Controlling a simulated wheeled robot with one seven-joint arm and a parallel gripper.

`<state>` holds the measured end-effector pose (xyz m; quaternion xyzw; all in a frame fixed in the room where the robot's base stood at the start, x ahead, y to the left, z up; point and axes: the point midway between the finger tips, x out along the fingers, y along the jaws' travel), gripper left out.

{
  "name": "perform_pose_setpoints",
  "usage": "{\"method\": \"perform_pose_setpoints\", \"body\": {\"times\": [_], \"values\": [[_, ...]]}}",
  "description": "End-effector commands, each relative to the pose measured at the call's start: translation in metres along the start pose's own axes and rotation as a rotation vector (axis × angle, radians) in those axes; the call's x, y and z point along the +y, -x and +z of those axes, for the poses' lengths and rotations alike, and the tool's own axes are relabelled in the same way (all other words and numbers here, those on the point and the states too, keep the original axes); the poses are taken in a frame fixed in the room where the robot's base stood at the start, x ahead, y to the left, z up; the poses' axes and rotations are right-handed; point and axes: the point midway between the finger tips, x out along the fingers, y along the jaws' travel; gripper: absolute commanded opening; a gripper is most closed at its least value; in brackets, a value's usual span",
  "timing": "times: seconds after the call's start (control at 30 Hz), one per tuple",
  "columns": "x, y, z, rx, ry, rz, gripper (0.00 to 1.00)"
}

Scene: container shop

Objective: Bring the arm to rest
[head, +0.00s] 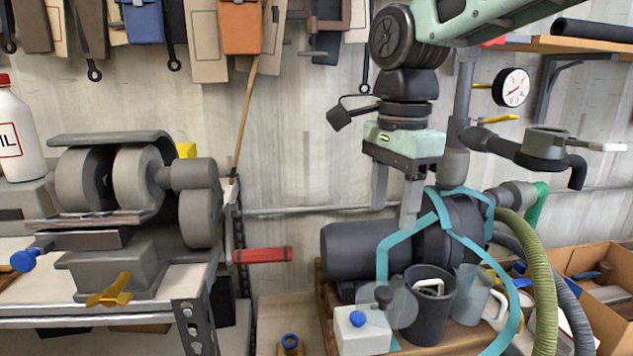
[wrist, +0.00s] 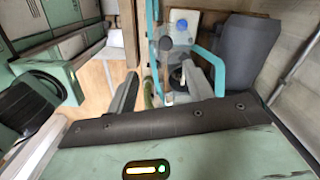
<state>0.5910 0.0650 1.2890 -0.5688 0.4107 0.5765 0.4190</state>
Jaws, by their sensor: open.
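My gripper (head: 394,212) hangs from the arm in the upper middle of the head view, pointing down. Its two fingers are apart with nothing between them. It is above and in front of a dark motor-like machine (head: 350,252) with teal straps (head: 398,243). In the wrist view my gripper (wrist: 170,82) shows both fingers spread. Beyond them are a white box with a blue knob (wrist: 181,20) and a teal strap (wrist: 219,80). Whether the fingers touch the machine cannot be told; they overlap it in the head view.
Below stand a white box (head: 362,338), a dark grey cup (head: 429,318) and a clear mug (head: 472,290). A grey pipe with a valve (head: 545,142) and hoses (head: 541,275) are at right. A bench grinder (head: 137,180) is at left.

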Motion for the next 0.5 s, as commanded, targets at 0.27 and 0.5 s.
{"method": "perform_pose_setpoints", "body": {"times": [0.27,0.5], "values": [[0.07,-0.067,0.043,-0.043,0.775,-0.013,0.52],[0.141,-0.122,0.06,-0.039,1.456,-0.038,0.52]]}}
